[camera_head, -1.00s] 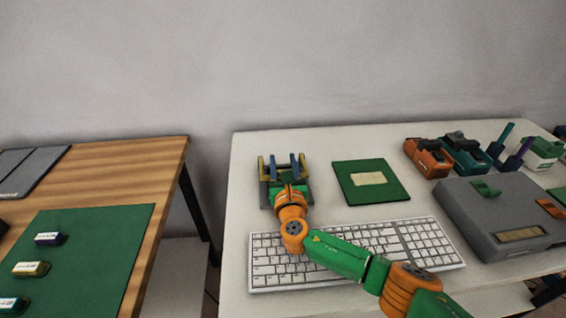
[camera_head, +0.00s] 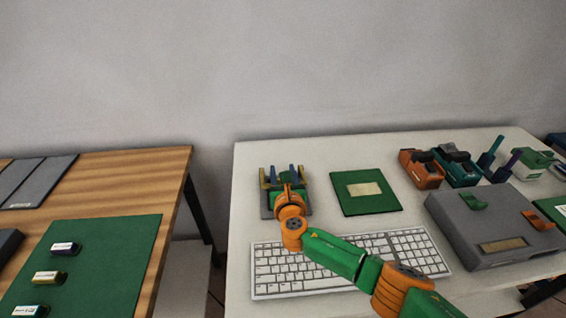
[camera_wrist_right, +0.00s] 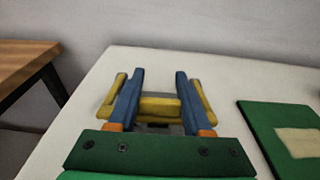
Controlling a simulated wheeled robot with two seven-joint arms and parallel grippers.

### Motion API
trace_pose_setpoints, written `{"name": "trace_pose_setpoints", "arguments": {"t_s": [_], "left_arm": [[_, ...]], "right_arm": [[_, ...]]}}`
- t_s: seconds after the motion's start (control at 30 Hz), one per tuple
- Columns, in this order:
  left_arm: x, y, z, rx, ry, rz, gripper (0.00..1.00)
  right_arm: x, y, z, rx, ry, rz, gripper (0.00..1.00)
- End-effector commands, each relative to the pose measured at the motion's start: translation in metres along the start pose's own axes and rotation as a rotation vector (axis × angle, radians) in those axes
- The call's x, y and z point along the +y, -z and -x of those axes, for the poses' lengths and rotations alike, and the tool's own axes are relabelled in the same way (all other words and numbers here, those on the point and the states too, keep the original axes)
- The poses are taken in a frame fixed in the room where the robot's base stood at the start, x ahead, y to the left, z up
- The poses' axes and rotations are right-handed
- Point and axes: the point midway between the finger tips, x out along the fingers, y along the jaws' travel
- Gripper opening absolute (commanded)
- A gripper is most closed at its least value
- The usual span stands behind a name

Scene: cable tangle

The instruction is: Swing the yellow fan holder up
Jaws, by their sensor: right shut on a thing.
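The yellow fan holder (camera_wrist_right: 159,107) shows in the right wrist view as a yellow crossbar with a yellow arm at each side. In the head view a yellow side arm (camera_head: 263,179) stands up at the left of a small grey and green device at the table's back left. My right gripper (camera_wrist_right: 157,88) has its blue fingers at both ends of the crossbar, inside the side arms, and is shut on the holder. It also shows in the head view (camera_head: 291,176), where my wrist hides much of the device. My left gripper is not in view.
A white keyboard (camera_head: 290,276) lies under my right arm. A green board (camera_head: 350,207) lies right of the device. A grey box (camera_head: 470,225) and orange and teal devices (camera_head: 422,172) stand farther right. A wooden table (camera_head: 150,170) is at left, across a gap.

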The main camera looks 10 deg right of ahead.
Motion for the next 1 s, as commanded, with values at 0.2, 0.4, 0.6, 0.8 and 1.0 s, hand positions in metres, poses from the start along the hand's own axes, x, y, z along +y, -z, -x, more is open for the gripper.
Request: {"name": "trace_pose_setpoints", "arguments": {"t_s": [0.2, 0.4, 0.6, 0.8, 1.0], "left_arm": [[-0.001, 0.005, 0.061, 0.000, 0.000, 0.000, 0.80], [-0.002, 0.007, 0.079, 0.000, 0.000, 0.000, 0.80], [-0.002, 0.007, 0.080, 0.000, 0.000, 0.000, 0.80], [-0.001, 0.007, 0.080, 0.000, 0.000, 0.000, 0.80], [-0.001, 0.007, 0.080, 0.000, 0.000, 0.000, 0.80]], "right_arm": [[0.000, -0.020, -0.002, 0.169, 0.001, -0.002, 0.00], [0.001, -0.020, -0.007, 0.305, 0.000, -0.003, 0.00], [0.000, -0.019, -0.011, 0.393, 0.000, -0.002, 0.00], [0.001, -0.019, -0.012, 0.441, 0.000, -0.001, 0.00], [0.001, -0.019, -0.013, 0.456, -0.002, 0.000, 0.00]]}}
